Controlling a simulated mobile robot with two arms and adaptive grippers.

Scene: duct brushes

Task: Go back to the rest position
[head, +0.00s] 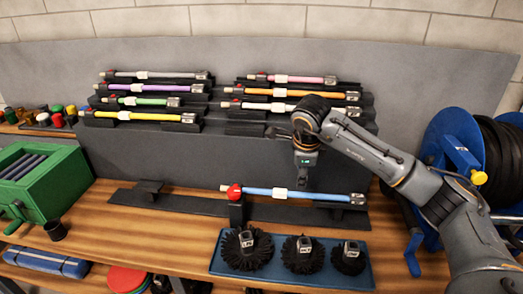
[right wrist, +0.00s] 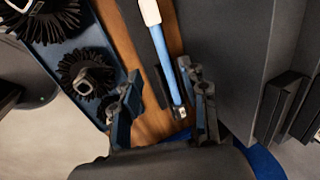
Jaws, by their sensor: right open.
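My right gripper (head: 302,184) hangs above the workbench, near the middle of the blue rod (head: 314,194). In the right wrist view the gripper (right wrist: 162,98) is open, its two fingers wide apart with nothing clasped. The blue rod (right wrist: 172,66) shows between and beyond the fingers there. In the head view the rod lies level on the black front stand (head: 237,212), with a red knob at its left end and a white band near its middle. In the head view the fingertips are small and dark, so their exact gap to the rod is unclear. My left gripper is not in view.
Several coloured rods lie on stepped black racks (head: 230,128) behind. Three round black brushes stand on a blue mat (head: 220,267) in front. A green box (head: 60,180) is at left, and a blue reel (head: 450,135) at right beside my arm.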

